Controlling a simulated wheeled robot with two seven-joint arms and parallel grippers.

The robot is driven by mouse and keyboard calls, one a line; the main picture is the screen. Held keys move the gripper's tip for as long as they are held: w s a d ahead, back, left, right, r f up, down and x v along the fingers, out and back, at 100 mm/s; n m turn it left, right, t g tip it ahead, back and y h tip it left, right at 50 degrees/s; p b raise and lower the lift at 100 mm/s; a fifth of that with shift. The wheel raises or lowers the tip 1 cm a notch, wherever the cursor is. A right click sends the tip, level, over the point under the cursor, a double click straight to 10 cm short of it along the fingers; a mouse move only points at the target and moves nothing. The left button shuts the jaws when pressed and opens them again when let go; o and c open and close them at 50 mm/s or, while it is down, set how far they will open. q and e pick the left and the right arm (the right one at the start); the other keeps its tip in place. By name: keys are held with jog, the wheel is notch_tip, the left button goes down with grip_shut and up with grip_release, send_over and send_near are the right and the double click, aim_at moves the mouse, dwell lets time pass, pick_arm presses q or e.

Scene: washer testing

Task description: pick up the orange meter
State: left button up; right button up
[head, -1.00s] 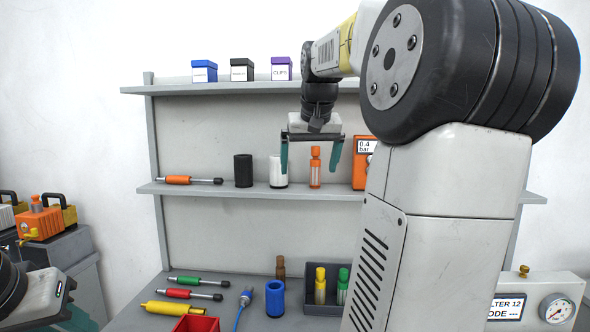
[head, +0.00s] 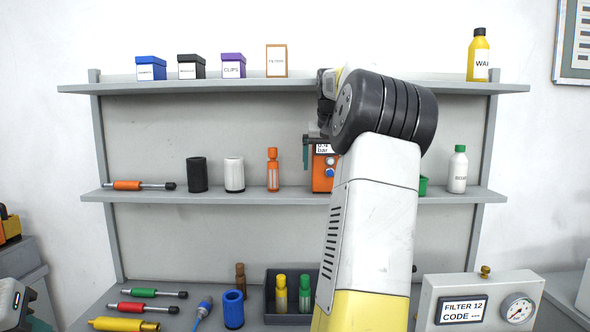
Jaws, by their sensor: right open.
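The orange meter (head: 322,175) stands on the middle shelf, right of the orange bottle.
An orange bottle (head: 273,170), a white cylinder (head: 234,174) and a black cylinder (head: 197,174) stand left of the meter. A white bottle (head: 458,170) stands at the shelf's right. The upper shelf (head: 300,86) runs above. A filter box with a gauge (head: 480,298) sits below right.

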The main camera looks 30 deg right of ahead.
jog(key=shift+w+d+f, duration=0.1)
jog(key=shift+w+f, duration=0.15)
jog(key=shift+f, duration=0.25)
jog(key=c, duration=2.1)
jog(key=shift+r, duration=0.15)
grip_shut()
